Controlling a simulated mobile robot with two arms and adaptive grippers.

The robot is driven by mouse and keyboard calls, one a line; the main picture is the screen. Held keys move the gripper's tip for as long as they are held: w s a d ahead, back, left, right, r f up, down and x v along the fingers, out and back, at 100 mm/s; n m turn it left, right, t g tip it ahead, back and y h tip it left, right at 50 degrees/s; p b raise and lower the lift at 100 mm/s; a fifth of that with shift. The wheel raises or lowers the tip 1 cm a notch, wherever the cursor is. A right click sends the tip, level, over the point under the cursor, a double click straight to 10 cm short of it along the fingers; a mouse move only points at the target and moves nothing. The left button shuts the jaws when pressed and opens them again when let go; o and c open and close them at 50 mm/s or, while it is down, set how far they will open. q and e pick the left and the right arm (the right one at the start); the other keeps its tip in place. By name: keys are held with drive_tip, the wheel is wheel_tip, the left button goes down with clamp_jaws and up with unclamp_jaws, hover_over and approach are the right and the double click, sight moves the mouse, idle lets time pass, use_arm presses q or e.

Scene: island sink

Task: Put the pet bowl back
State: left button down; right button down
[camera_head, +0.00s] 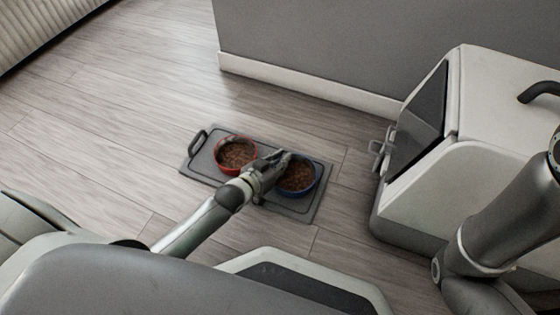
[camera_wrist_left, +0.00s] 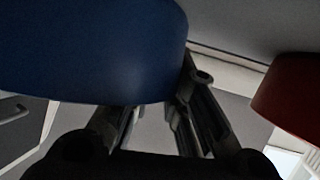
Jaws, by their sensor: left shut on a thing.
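A red bowl (camera_head: 222,165) and a blue bowl (camera_head: 313,186), both filled with brown kibble, are at a grey tray (camera_head: 308,209) on the floor. The red one is at the left, the blue one at the right. My left gripper (camera_head: 277,163) is shut on the near-left rim of the blue bowl, between the two bowls. Its fingertips are partly hidden there. In the left wrist view the blue bowl (camera_wrist_left: 95,50) fills the upper left above the fingers (camera_wrist_left: 165,115), and the red bowl (camera_wrist_left: 292,100) is at the right edge. I cannot tell if the blue bowl touches the tray.
The tray has a dark handle (camera_head: 197,142) at its left end. A pale box with a dark front panel (camera_head: 420,122) stands to the right, near my right arm. A grey wall with a white baseboard (camera_head: 300,88) is behind. Wooden floor (camera_head: 110,110) is clear at the left.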

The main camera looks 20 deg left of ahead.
use_arm(q)
drive_tip(key=c, duration=1.4)
unclamp_jaws()
drive_tip(key=shift+f, duration=0.1)
drive_tip(key=shift+s+a+r+p, duration=0.1)
drive_tip(key=shift+s+r+p, duration=0.15)
drive_tip(key=shift+r+p, duration=0.05)
drive_tip(key=p+v, duration=0.6)
drive_tip(key=v, duration=0.3)
drive_tip(key=shift+s+a+r+p, duration=0.1)
drive_tip(key=shift+s+r+p, duration=0.1)
drive_tip(key=shift+s+p, duration=0.15)
drive_tip(key=shift+s+a+r+p, duration=0.2)
drive_tip(key=shift+s+p, duration=0.15)
drive_tip(key=shift+s, duration=0.35)
